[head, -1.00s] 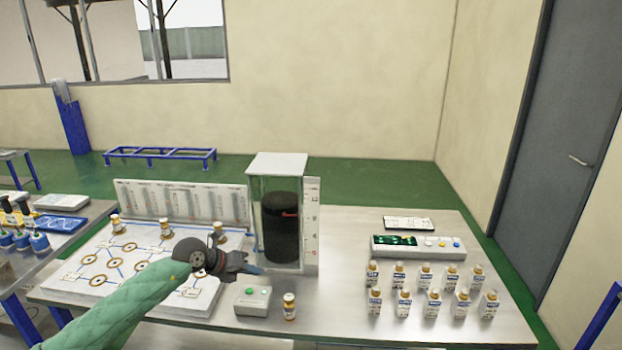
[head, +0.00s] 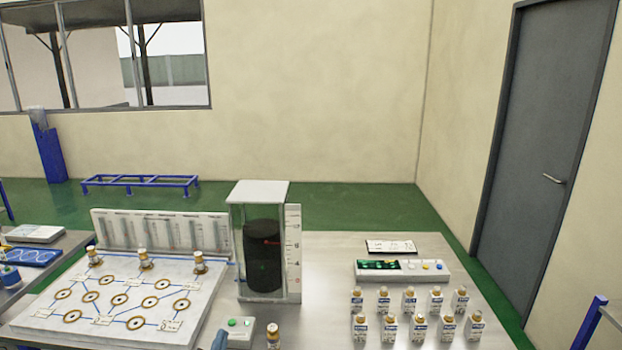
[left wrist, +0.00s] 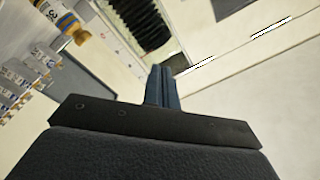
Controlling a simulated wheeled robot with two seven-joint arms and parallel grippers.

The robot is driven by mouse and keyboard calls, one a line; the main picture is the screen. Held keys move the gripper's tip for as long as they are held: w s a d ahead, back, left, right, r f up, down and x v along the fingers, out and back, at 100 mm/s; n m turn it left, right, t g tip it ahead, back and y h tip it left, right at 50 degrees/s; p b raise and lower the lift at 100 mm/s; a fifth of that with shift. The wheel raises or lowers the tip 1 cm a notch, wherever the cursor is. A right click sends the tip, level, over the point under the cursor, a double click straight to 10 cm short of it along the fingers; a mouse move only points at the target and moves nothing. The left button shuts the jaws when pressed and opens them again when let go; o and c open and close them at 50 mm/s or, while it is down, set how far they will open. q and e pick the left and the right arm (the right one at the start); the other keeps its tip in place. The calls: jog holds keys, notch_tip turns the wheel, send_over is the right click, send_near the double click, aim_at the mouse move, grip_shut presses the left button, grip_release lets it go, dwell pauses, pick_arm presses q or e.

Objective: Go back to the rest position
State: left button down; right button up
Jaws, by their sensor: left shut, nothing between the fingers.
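Only a dark fingertip of my left gripper (head: 219,341) shows at the bottom edge of the head view, beside the small white box with a green button (head: 241,328). In the left wrist view my left gripper (left wrist: 162,84) has its two fingers together, with nothing between them. The rest of the left arm is out of the head view. My right gripper is not in view.
A clear chamber with a black cylinder (head: 264,262) stands mid-table. Left of it lies a white board with ringed holes (head: 60,318). A capped bottle (head: 273,336) stands near the front. Several vials (head: 409,302) stand right, before a white console (head: 438,268).

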pick_arm(q)
jog(key=s+a+f+n+g+y, duration=0.25)
jog(key=s+f+n+g, duration=0.45)
jog(key=s+f, duration=0.6)
jog(key=s+d+f+g+h, duration=0.1)
jog(key=s+f+g, duration=0.25)
jog(key=s, duration=0.55)
jog(key=s+d+f+g+h, duration=0.1)
jog(key=s+f+g+h, duration=0.15)
jog(key=s+g, duration=0.45)
notch_tip(320, 180, down, 23)
jog(key=w+d+t+b, duration=0.1)
jog(key=t, duration=0.1)
jog(key=s+f, duration=0.4)
jog(key=f, duration=0.9)
jog(key=s+f+g+b, duration=0.1)
jog(key=s+f, duration=0.2)
jog(key=f, duration=1)
jog(key=shift+s+d+f+y+b, duration=0.3)
jog(key=shift+s+d+f, duration=0.1)
jog(key=shift+d, duration=0.05)
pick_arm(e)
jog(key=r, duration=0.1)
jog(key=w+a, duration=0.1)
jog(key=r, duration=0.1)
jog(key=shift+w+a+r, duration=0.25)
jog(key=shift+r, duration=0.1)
pick_arm(q)
jog(key=shift+g, duration=0.25)
